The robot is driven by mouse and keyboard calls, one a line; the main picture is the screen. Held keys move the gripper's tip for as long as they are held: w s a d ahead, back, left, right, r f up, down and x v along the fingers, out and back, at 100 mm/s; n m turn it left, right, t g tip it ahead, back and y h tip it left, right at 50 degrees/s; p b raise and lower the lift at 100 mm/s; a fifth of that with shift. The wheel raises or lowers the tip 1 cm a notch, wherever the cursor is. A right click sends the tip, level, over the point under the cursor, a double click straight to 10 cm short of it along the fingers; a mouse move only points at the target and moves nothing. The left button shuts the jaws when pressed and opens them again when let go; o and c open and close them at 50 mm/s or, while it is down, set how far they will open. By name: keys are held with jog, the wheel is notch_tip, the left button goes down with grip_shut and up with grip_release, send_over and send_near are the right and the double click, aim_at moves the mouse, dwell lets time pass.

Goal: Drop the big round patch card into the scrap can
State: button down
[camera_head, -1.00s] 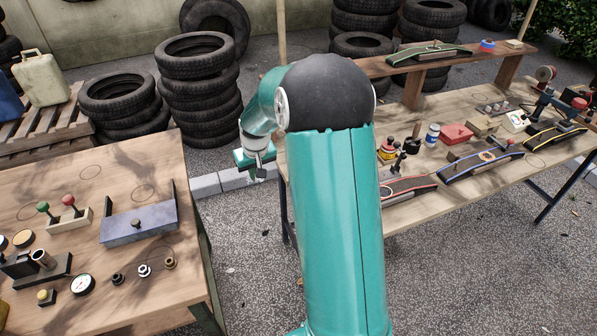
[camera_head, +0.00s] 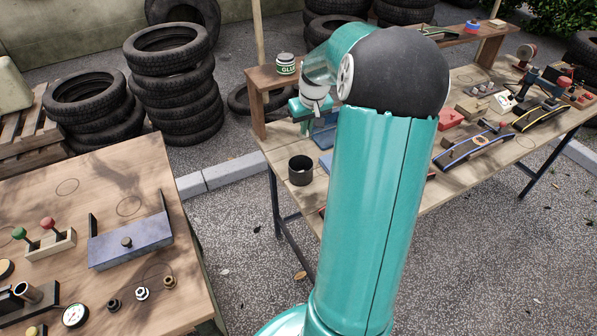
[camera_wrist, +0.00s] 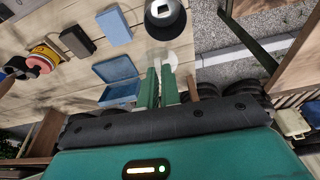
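My gripper (camera_head: 318,118) is above the far end of the work table in the head view, partly hidden by my arm. In the wrist view its two green fingers (camera_wrist: 160,88) stand close together. A pale, rounded piece, seemingly the big round patch card (camera_wrist: 173,58), shows at the fingertips, mostly hidden by them. The dark scrap can (camera_head: 300,170) stands upright near the table's left edge, in front of my gripper. In the wrist view the can (camera_wrist: 152,22) lies beyond the fingertips, apart from them, with something light inside.
A blue open box (camera_wrist: 118,70) and a blue block (camera_wrist: 114,26) are on the table (camera_head: 450,190) beside the can. A green-labelled tin (camera_head: 286,64) stands on the raised shelf behind. Another table (camera_head: 90,170) is at left, with pavement between.

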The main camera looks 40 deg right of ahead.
aim_at(307, 134)
jog(key=shift+f, duration=2.35)
jog(key=shift+a, duration=0.1)
jog(key=c, duration=1.5)
grip_release()
jog(key=shift+c, duration=0.2)
jog(key=shift+r, duration=0.1)
jog(key=v, duration=1.3)
jog(key=shift+r, duration=0.4)
